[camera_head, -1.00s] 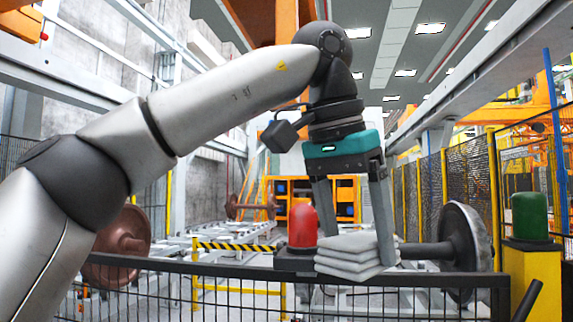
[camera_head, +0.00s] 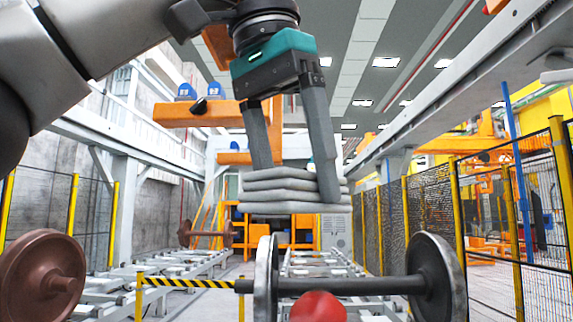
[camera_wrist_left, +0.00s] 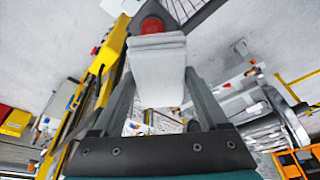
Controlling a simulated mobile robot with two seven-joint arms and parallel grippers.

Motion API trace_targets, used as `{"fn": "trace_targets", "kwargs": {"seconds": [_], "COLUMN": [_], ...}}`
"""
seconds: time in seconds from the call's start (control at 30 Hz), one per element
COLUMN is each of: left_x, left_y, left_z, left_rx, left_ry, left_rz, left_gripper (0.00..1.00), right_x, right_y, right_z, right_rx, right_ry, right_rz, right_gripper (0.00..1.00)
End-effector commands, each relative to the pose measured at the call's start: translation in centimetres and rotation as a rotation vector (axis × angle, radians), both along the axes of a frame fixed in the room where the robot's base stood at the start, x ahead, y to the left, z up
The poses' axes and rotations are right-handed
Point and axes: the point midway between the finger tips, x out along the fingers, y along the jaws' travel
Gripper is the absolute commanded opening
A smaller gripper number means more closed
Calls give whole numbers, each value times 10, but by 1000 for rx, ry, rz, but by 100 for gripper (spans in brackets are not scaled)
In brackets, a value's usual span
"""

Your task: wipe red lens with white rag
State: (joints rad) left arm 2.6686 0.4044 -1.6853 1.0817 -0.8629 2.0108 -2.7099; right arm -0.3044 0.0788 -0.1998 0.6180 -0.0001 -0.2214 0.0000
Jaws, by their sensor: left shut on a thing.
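The white rag (camera_head: 270,196), a folded stack of pale layers, hangs between the fingers of my left gripper (camera_head: 296,182). The gripper is shut on it, pointing down from above. The rag shows above the lens in that view, with a clear gap. In the left wrist view the rag (camera_wrist_left: 157,68) is held between the fingers, and the red lens (camera_wrist_left: 151,24) shows just beyond its far end, partly hidden. My right gripper is not in view.
A wheelset with a dark axle (camera_head: 345,286) stands behind the lens. A brown wheel (camera_head: 42,278) is at the left. A mesh fence with yellow posts (camera_head: 462,225) runs along the right. A yellow-black striped bar (camera_head: 185,283) crosses left of the wheelset.

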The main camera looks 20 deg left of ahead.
Motion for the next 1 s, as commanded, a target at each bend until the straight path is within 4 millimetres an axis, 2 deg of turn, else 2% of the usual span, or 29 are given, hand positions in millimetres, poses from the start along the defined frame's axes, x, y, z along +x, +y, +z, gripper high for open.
{"fn": "trace_targets", "kwargs": {"seconds": [0.23,0.5,1.0], "left_x": [1,0,0], "left_y": [1,1,1], "left_z": [-26,-46,-50], "left_rx": [-3,-3,-4], "left_ry": [1,-3,-6], "left_rz": [-1,2,4], "left_gripper": [20,20,20], "right_x": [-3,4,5], "right_y": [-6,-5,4], "right_z": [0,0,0], "right_rx": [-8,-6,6], "right_ry": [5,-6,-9], "right_rz": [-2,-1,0], "right_gripper": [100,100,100]}}
